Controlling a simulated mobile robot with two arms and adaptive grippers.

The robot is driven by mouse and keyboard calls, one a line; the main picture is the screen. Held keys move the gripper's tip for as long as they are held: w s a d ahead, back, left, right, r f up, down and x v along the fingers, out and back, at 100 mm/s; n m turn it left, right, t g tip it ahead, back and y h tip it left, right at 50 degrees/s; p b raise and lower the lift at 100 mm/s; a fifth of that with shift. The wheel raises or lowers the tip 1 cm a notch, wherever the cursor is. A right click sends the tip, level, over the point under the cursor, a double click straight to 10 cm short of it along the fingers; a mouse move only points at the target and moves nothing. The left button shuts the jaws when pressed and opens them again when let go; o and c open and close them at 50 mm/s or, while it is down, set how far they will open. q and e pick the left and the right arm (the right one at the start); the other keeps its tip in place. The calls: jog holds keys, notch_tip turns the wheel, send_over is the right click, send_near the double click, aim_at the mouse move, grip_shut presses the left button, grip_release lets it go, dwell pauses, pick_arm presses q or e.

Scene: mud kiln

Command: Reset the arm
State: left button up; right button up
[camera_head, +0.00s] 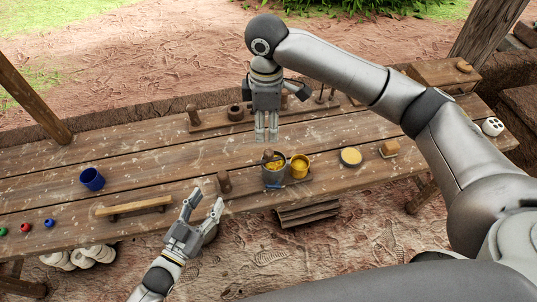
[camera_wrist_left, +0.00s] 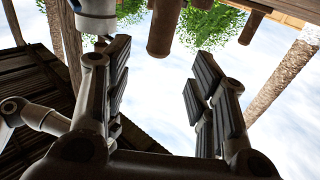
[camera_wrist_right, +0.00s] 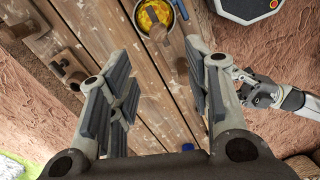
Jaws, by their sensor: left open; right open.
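My left gripper (camera_head: 206,200) is open and empty, low at the front edge of the wooden table, its fingers pointing up toward the back. In the left wrist view its two fingers (camera_wrist_left: 160,90) stand apart with sky and posts between them. My right arm reaches over the table from the right, and my right gripper (camera_head: 267,136) hangs down above the table, behind a grey pot (camera_head: 275,176). In the right wrist view its fingers (camera_wrist_right: 160,80) are spread with only table boards between them.
The wooden table (camera_head: 130,205) bears a yellow pot (camera_head: 300,166), a blue cup (camera_head: 92,179), a wooden bar (camera_head: 133,208), a round yellow-topped dish (camera_head: 351,156) and a small brown block (camera_head: 389,148). A wooden box (camera_head: 440,74) is at the back right. The left-middle tabletop is mostly clear.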

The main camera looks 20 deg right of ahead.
pick_arm(q)
jog(key=shift+v, duration=1.45)
